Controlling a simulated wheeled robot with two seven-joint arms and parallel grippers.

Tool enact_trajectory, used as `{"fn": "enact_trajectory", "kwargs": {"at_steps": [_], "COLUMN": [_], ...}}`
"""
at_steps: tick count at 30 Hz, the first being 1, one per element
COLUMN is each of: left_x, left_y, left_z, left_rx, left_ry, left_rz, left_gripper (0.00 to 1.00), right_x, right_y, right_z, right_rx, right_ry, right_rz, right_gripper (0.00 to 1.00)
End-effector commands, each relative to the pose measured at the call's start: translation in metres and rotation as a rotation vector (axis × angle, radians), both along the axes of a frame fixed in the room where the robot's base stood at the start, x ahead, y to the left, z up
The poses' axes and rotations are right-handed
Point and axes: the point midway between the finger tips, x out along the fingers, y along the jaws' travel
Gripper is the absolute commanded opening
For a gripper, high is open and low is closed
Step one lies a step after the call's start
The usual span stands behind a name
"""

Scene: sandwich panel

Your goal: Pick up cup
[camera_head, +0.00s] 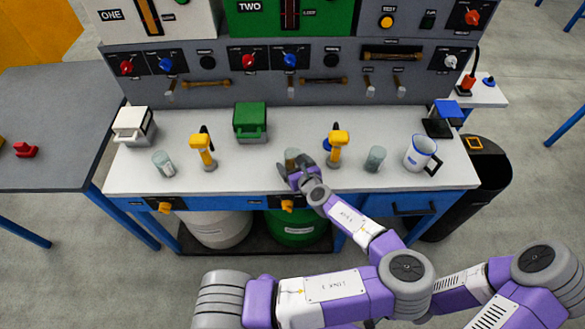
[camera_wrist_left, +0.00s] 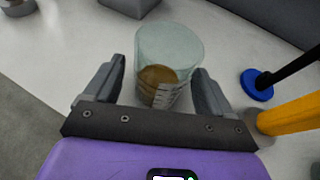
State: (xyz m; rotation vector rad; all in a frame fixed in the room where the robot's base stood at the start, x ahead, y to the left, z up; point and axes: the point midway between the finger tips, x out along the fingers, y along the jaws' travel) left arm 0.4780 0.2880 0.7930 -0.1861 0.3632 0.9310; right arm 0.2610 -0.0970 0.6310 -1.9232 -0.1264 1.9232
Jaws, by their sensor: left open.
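A clear, greenish glass cup (camera_wrist_left: 168,45) stands upright on the white worktop in the left wrist view. Something brown and a marked scale show low on it. In the head view this cup (camera_head: 291,154) is partly hidden behind my left gripper. My left gripper (camera_wrist_left: 160,78) is open, with one finger on each side of the cup's near part; I cannot tell whether they touch it. In the head view the left gripper (camera_head: 298,175) is at the front middle of the worktop. My right gripper is not in view.
A yellow-headed dispenser (camera_head: 339,143) with a blue part stands close right of the cup. Another yellow dispenser (camera_head: 203,150), a glass cup (camera_head: 164,164), a green box (camera_head: 250,122), another glass cup (camera_head: 375,159) and a white mug (camera_head: 419,153) share the worktop (camera_head: 245,177).

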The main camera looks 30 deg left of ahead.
Motion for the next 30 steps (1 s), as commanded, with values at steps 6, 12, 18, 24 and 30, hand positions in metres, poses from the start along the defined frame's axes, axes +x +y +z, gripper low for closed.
{"fn": "enact_trajectory", "kwargs": {"at_steps": [6, 12, 18, 24, 30], "left_x": [0.0073, 0.0070, 0.0068, 0.0068, 0.0068], "left_y": [0.0095, 0.0092, 0.0092, 0.0092, 0.0091], "left_z": [-0.0049, -0.0043, -0.0045, -0.0044, -0.0018], "left_rx": [0.001, 0.001, 0.001, 0.001, 0.001], "left_ry": [0.000, 0.000, 0.000, 0.000, 0.000], "left_rz": [-0.001, -0.001, -0.001, -0.001, -0.001], "left_gripper": [0.84, 0.78, 0.47, 0.25, 0.25], "right_x": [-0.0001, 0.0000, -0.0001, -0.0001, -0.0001], "right_y": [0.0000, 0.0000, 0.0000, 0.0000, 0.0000], "right_z": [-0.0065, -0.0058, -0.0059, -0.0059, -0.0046], "right_rx": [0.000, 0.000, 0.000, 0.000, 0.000], "right_ry": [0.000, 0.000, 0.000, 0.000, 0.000], "right_rz": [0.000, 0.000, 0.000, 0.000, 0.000], "right_gripper": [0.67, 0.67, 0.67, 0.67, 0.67]}}
